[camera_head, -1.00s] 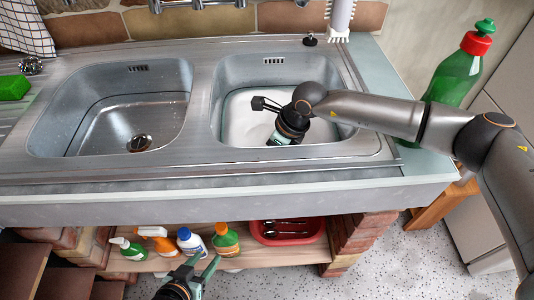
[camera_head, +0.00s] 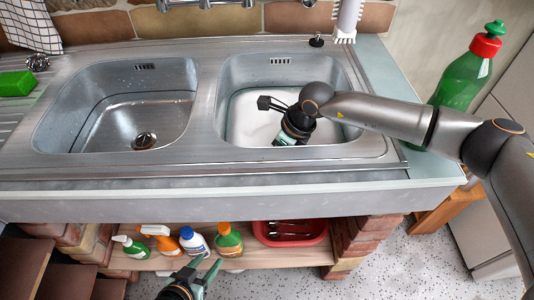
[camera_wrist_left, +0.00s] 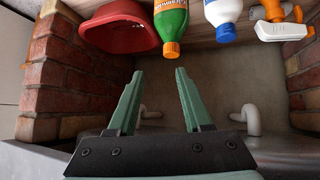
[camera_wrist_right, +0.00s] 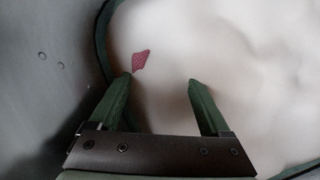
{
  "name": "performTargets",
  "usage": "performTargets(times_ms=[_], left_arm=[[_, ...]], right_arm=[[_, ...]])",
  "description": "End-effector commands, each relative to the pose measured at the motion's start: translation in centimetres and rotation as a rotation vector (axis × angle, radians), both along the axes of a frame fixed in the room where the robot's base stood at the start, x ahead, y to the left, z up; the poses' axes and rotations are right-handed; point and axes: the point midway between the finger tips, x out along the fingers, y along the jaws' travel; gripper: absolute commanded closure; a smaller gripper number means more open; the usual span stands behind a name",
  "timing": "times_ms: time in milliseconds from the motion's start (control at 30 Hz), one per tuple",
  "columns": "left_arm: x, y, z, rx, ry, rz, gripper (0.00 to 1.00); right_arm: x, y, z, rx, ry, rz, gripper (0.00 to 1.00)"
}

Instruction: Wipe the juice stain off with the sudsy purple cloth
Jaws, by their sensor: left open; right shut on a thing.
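My right gripper (camera_head: 287,140) reaches down into the right basin (camera_head: 232,75), which is filled with white suds (camera_head: 246,118). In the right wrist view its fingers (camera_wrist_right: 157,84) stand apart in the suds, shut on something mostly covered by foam. A small dark pink-purple patch of cloth (camera_wrist_right: 141,61) shows by the left fingertip; the rest of the purple cloth is hidden. My left gripper (camera_head: 205,268) is open and empty, low in front of the shelf under the sink; its spread fingers show in the left wrist view (camera_wrist_left: 159,75). I see no juice stain.
The left basin (camera_head: 110,90) is empty. A green detergent bottle (camera_head: 465,80) stands at the right end of the counter. A green sponge (camera_head: 15,84) lies far left. Below, several bottles and a red tub (camera_head: 325,232) stand on the shelf between brick supports (camera_head: 355,245).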

Motion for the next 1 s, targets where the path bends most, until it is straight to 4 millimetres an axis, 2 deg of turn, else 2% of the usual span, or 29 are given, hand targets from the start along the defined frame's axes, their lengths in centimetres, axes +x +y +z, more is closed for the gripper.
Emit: performTargets(times_ms=[367, 633, 1000], left_arm=[[-0.1, 0.0, 0.0, 0.001, 0.003, 0.000, 0.50], [0.4, 0.3, 2.5, 0.002, -0.021, 0.007, 0.50], [-0.6, 2.2, 3.2, 0.027, -0.009, 0.040, 0.50]], right_arm=[[0.0, 0.0, 0.0, 0.000, 0.001, 0.000, 0.63], [0.0, -0.1, 3.3, 0.000, 0.000, 0.001, 0.63], [0.0, 0.0, 7.8, 0.000, 0.000, 0.001, 0.63]])
